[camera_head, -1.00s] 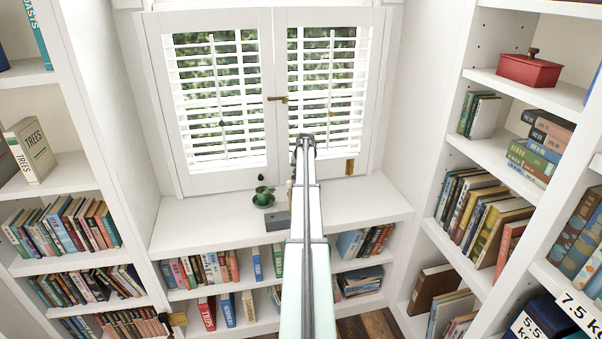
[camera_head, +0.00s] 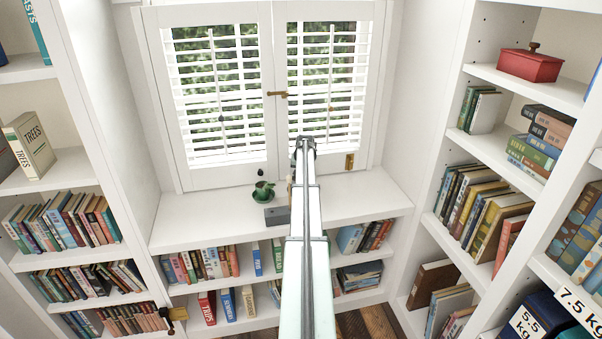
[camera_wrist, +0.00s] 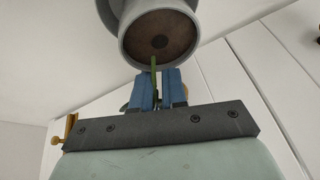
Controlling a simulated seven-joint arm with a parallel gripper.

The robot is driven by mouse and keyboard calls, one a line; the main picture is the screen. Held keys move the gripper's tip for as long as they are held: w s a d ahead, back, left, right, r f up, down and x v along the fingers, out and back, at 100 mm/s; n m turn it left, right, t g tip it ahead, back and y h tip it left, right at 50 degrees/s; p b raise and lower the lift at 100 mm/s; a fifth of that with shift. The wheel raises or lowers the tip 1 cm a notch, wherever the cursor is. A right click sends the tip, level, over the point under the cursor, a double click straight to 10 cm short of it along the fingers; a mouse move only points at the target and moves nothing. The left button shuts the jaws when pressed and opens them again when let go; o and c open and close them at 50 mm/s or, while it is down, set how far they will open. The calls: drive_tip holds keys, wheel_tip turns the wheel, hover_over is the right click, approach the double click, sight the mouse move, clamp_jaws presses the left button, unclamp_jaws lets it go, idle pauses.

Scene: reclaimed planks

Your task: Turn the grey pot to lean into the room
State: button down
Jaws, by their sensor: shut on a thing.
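In the wrist view the grey pot (camera_wrist: 131,48) is at the top, with a round brown face and a dark spot towards me. A thin green stem (camera_wrist: 154,63) crosses its lower edge. My gripper (camera_wrist: 158,72) has blue fingers close together at that edge, shut on the green stem. A bit of green shows behind the left finger. In the head view my arm reaches over the white sill (camera_head: 190,227) to the window, and it hides my fingers. I cannot make out the pot there.
A green cup (camera_head: 263,188) on a saucer and a grey block (camera_head: 277,216) stand on the sill, left of my arm. White shutters (camera_head: 215,100) stand behind. Bookshelves (camera_head: 75,240) flank both sides. The sill's left part is clear.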

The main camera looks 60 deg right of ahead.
drive_tip(key=c, duration=1.1)
unclamp_jaws()
drive_tip(key=v, duration=1.3)
drive_tip(key=shift+r, duration=0.4)
drive_tip(key=shift+s+a, duration=0.1)
drive_tip(key=shift+a, duration=0.05)
